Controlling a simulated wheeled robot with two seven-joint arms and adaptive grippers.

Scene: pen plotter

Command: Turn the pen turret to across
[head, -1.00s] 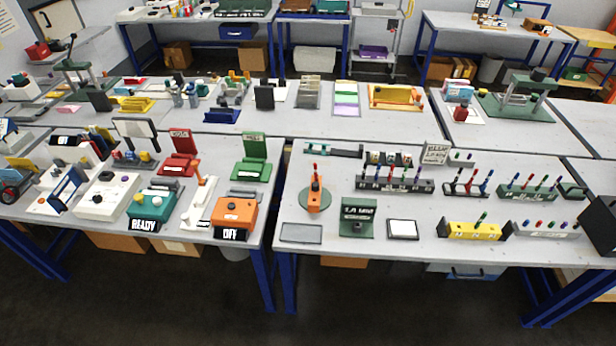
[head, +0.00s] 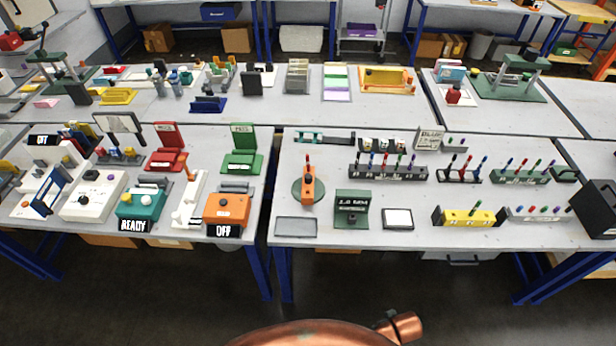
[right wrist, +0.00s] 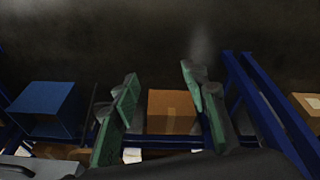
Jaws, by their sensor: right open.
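In the head view, what looks like the pen turret is an orange block (head: 308,187) with a red pen upright at its far end. It sits on a round dark green base (head: 297,198) near the left of the middle right-hand table. The block lies roughly front to back. My right gripper (right wrist: 160,100) shows only in the right wrist view. Its two green-padded fingers are apart with nothing between them. It faces the floor and the space under a table, away from the turret. My left gripper is out of view.
A green stand with a lettered plate (head: 352,207), a grey pad (head: 296,227) and a white-topped pad (head: 398,218) lie near the turret. A rack of pens (head: 388,172) stands to its right. The right wrist view shows a cardboard box (right wrist: 172,112) and blue table legs (right wrist: 255,100).

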